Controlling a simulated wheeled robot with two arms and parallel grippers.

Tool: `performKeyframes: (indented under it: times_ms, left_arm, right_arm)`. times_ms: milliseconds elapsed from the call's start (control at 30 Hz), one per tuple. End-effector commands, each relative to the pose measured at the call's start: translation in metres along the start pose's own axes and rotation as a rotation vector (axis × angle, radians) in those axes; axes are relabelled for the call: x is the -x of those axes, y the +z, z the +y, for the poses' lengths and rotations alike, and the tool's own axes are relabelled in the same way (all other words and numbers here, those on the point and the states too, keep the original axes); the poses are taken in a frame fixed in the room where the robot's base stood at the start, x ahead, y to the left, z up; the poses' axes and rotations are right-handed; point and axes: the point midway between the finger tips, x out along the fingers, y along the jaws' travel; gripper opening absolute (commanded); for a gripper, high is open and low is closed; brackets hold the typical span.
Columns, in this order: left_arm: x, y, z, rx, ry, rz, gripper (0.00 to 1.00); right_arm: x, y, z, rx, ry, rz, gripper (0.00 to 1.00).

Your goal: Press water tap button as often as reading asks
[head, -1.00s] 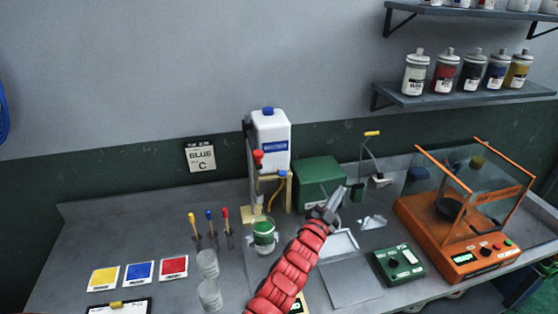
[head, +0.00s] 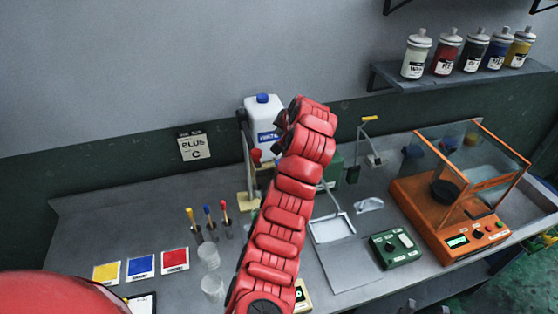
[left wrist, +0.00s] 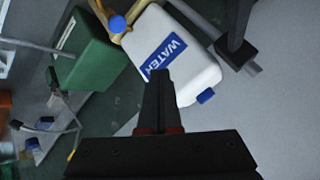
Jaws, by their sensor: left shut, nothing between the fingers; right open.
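The white water tank (head: 262,112) stands at the back of the bench, and its label reads WATER in the left wrist view (left wrist: 185,60). In the left wrist view a blue button (left wrist: 118,24) sits on the brass-coloured tap (left wrist: 135,7). My arm hides this tap in the head view. My left gripper (head: 280,120) is raised in front of the tank. Its shut, empty fingers show against the tank in the left wrist view (left wrist: 160,74), apart from the button. The orange balance (head: 458,225) has a lit display (head: 457,241), too small to read. My right gripper is out of view.
A red knob (head: 256,155) is beside the tank. The green box (head: 335,165) behind my arm is mostly hidden. Clear cups (head: 209,257), brushes (head: 208,215) and colour cards (head: 140,267) are at left. A green control box (head: 396,248) is at right.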

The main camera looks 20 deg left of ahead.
Motion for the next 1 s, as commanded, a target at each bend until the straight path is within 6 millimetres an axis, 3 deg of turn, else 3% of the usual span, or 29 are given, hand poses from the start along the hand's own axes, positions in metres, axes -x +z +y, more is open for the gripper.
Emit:
performKeyframes:
  times_ms: [367,800,1000]
  left_arm:
    - [-0.011,0.007,0.008,-0.002,-0.001,0.002,0.00]
    - [-0.053,0.038,0.037,-0.001,-0.001,0.002,0.00]
    - [-0.062,0.044,0.045,0.000,-0.001,0.002,0.00]
  right_arm:
    - [0.009,0.002,-0.001,0.000,0.000,0.000,0.50]
    - [0.041,0.007,-0.002,0.000,0.000,0.000,0.50]
    - [0.048,0.008,-0.002,0.000,0.000,0.000,0.50]
